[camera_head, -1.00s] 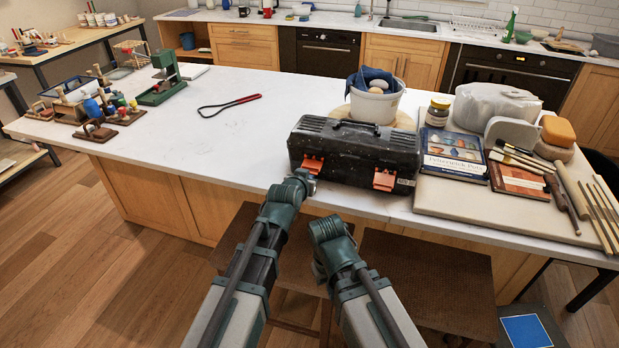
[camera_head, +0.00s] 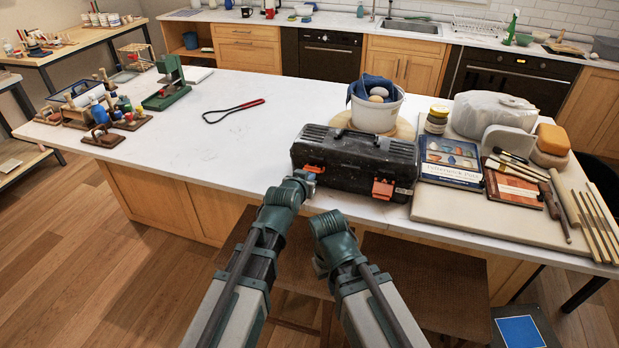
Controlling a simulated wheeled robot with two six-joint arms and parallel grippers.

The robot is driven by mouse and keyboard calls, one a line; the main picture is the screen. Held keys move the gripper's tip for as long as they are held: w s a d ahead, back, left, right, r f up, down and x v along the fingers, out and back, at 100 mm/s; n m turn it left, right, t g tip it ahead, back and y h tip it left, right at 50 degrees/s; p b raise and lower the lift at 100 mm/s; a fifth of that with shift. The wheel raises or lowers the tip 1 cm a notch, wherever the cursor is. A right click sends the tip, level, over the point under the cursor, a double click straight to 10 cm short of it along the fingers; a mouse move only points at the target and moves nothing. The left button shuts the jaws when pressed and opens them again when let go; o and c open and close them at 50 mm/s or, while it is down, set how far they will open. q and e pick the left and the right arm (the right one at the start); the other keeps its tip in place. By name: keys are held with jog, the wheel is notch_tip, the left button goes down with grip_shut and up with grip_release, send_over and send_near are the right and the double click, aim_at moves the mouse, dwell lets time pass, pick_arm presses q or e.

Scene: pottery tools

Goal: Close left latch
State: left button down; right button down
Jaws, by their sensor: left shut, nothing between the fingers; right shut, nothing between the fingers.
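The black toolbox (camera_head: 345,158) sits at the front edge of the white island, lid down, with two orange latches on its front. The left latch (camera_head: 314,169) shows as a thin orange strip, partly hidden by my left gripper (camera_head: 304,179). My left gripper is shut and empty, right at the latch; I cannot tell whether it touches. The right latch (camera_head: 383,189) is in full view. My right gripper (camera_head: 326,222) is shut and empty, lower and to the right, in front of the island edge; its fingers are hard to make out.
Right of the toolbox, a board (camera_head: 462,212) carries books, brushes and wooden tools. A white bucket (camera_head: 376,108) with a blue cloth stands behind the toolbox. A looped red-handled tool (camera_head: 233,110) lies left of it. The island top front left is clear.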

pick_arm(q)
jog(key=shift+w+d+r+p, duration=0.1)
jog(key=shift+w+r+p, duration=0.1)
jog(key=shift+r+p, duration=0.25)
jog(key=shift+w+r+p, duration=0.15)
jog(key=shift+r+p, duration=0.15)
jog(key=shift+r, duration=0.2)
jog(key=shift+w+d+r, duration=0.2)
jog(key=shift+w+d, duration=0.05)
jog(key=shift+w, duration=0.65)
jog(key=f+p+v, duration=0.1)
jog(key=p+v, duration=0.1)
jog(key=v, duration=0.5)
jog(key=shift+s, duration=0.35)
